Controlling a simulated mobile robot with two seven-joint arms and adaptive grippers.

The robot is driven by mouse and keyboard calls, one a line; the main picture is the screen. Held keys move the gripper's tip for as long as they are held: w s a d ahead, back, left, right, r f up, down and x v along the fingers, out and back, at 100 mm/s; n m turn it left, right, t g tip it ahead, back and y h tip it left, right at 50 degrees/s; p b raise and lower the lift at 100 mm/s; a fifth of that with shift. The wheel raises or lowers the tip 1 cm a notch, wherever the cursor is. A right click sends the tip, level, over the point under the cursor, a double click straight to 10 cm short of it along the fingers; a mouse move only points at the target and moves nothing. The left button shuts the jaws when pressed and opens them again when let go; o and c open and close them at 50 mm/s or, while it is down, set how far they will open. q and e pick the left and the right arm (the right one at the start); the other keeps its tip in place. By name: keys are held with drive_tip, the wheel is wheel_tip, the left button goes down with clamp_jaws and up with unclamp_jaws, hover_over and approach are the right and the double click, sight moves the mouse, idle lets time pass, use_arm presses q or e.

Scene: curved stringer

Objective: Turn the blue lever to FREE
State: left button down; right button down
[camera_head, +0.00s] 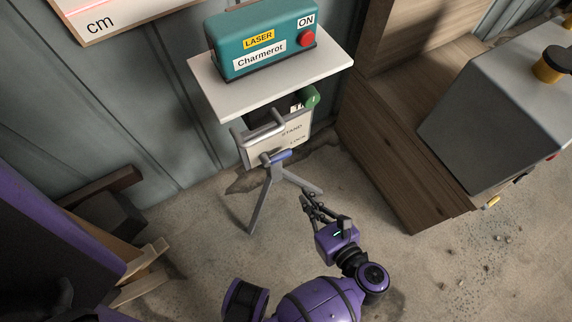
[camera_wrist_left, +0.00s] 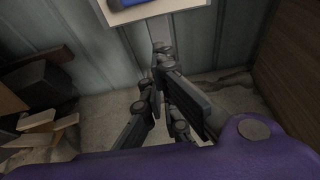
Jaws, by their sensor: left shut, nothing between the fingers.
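The blue lever (camera_head: 281,156) sits at the lower front of a pale panel (camera_head: 262,153) marked STAND and LOCK, under a white shelf. Its blue end points right, below the word LOCK; I cannot read FREE in either view. My left gripper (camera_head: 306,196) is shut and empty, below and to the right of the lever and apart from it. In the left wrist view its fingers (camera_wrist_left: 160,50) point up towards a pale panel (camera_wrist_left: 150,14), with a blue part (camera_wrist_left: 128,3) cut by the top edge. My right gripper is not in view.
A grey handle (camera_head: 262,130) sticks out above the lever, and a green knob (camera_head: 312,97) is at the panel's upper right. Tripod legs (camera_head: 258,200) stand below. A teal laser box (camera_head: 262,45) rests on the white shelf (camera_head: 225,92). Wooden boxes (camera_head: 385,165) stand right.

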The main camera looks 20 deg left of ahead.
sight(276, 155)
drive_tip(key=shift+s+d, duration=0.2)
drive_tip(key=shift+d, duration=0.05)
